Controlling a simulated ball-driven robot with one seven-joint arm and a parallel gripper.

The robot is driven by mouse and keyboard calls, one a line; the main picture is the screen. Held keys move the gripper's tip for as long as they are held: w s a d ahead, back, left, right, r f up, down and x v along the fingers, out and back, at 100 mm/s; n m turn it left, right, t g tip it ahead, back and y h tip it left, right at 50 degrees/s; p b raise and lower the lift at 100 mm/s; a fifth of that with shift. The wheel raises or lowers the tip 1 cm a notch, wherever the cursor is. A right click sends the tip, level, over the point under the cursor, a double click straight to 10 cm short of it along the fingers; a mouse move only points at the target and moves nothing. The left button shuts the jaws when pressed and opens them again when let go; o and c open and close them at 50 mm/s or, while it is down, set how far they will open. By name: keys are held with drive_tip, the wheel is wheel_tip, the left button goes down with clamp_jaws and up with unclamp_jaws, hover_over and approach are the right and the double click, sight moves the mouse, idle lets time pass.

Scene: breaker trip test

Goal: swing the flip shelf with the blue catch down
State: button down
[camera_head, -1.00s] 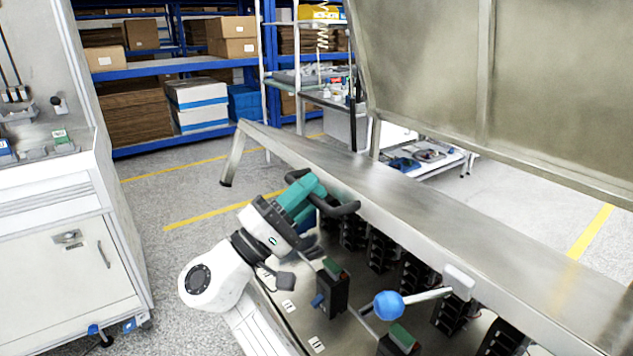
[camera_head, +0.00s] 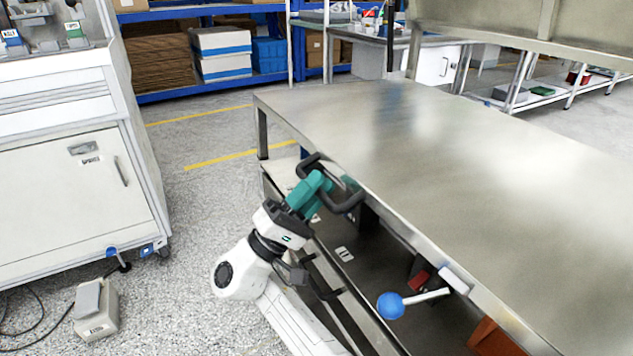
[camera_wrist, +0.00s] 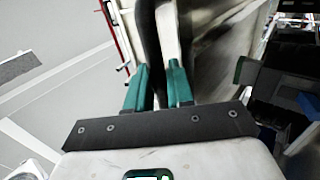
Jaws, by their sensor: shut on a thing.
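The flip shelf (camera_head: 450,150) is a broad bare metal panel in the head view, its upper face in sight. A blue ball catch (camera_head: 390,305) on a pale lever sticks out from its front edge. My gripper (camera_head: 325,184) is shut on the black handle (camera_head: 347,205) near the left end of that edge. In the wrist view, the teal fingers (camera_wrist: 157,80) close around the dark handle bar (camera_wrist: 150,40). The catch is to the right of my gripper, apart from it. Where the shelf's far edge rests cannot be told.
Under the shelf is a dark bay with labels (camera_head: 344,254), a red part (camera_head: 419,280) and an orange part (camera_head: 497,338). A white cabinet (camera_head: 75,190) stands at left, with a grey box (camera_head: 97,308) on the floor.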

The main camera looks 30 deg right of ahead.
drive_tip(key=shift+d+f+b, duration=0.2)
drive_tip(key=shift+f+b, duration=0.8)
drive_tip(key=shift+f, duration=0.95)
drive_tip(key=shift+s+f, duration=0.1)
drive_tip(key=shift+f, duration=0.1)
drive_tip(key=c, duration=1.1)
unclamp_jaws()
drive_tip(key=shift+d, duration=0.15)
drive_tip(key=shift+c, duration=0.2)
drive_tip(key=shift+r, duration=0.15)
drive_tip(key=shift+r, duration=0.15)
drive_tip(key=v, duration=1.1)
drive_tip(key=shift+b, duration=0.45)
